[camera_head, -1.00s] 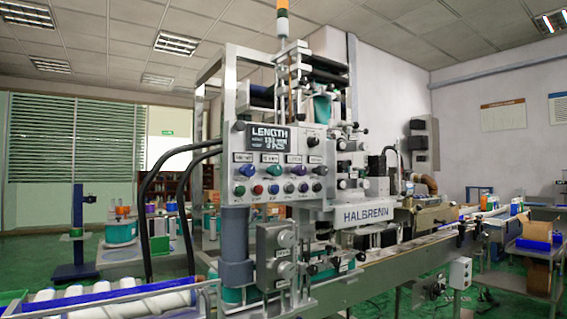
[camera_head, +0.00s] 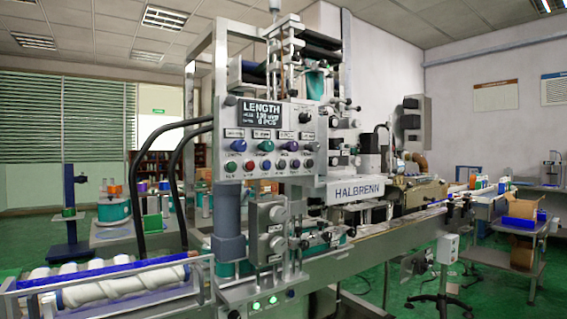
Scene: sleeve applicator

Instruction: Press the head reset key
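The sleeve applicator (camera_head: 345,190), marked HALBRENN, stands in the middle of the view. Its upper control panel (camera_head: 225,112) carries a LENGTH display (camera_head: 265,113), a row of small labels, and two rows of coloured knobs or buttons. Two green lit buttons (camera_head: 265,303) show low on the machine at the bottom edge. Neither gripper is in view.
A roller infeed (camera_head: 120,288) with white screws and blue rails lies at the lower left. Black hoses (camera_head: 178,160) arch left of the panel. A conveyor (camera_head: 400,232) runs off to the right, with a grey box on a stand (camera_head: 447,248) before it. Green floor shows at the right.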

